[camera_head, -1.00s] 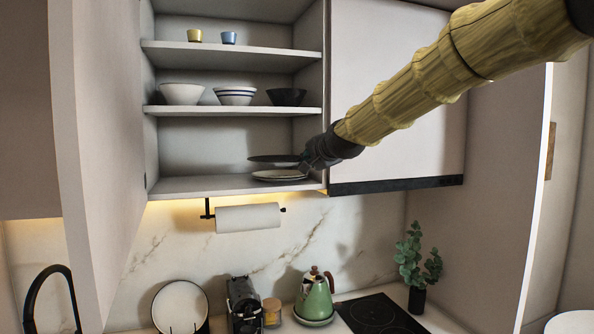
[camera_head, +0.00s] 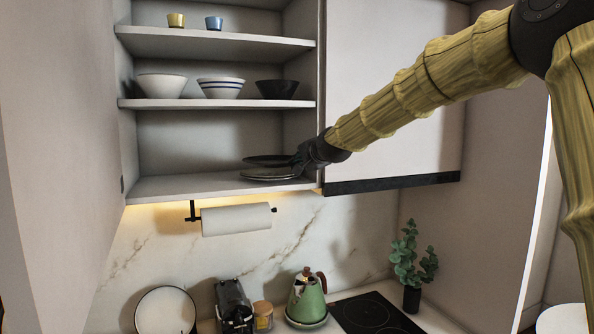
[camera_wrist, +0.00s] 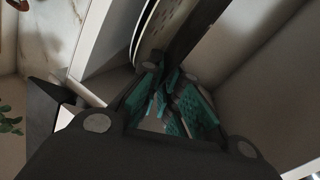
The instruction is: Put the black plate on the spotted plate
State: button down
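The black plate (camera_head: 262,160) is nearly level above the bottom cupboard shelf. Its right edge is at my gripper (camera_head: 298,160), which appears shut on it. The pale spotted plate (camera_head: 266,175) lies on the shelf directly below, with a narrow gap between the two in the head view. In the wrist view, the teal finger pads of my gripper (camera_wrist: 168,98) are close together at the dark plate's edge (camera_wrist: 194,28). The pale plate's rim (camera_wrist: 150,30) runs beside it. The exact grip contact is partly hidden.
The cupboard's bottom shelf (camera_head: 170,187) is clear to the left. Bowls stand on the middle shelf (camera_head: 215,103) above, and two cups on the top shelf. A closed cupboard door (camera_head: 392,100) is right of my gripper. A paper roll (camera_head: 236,219) hangs below.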

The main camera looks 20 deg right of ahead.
aim_at(299, 183)
jog(key=f, duration=0.3)
jog(key=shift+w+b, duration=0.3)
jog(key=shift+b, duration=0.1)
jog(key=shift+s+r, duration=0.15)
jog(key=shift+s, duration=0.2)
jog(key=c, duration=1.6)
grip_release()
jog(key=shift+a, duration=0.1)
jog(key=shift+c, duration=0.2)
jog(key=shift+w+f, duration=0.15)
jog(key=shift+f, duration=0.05)
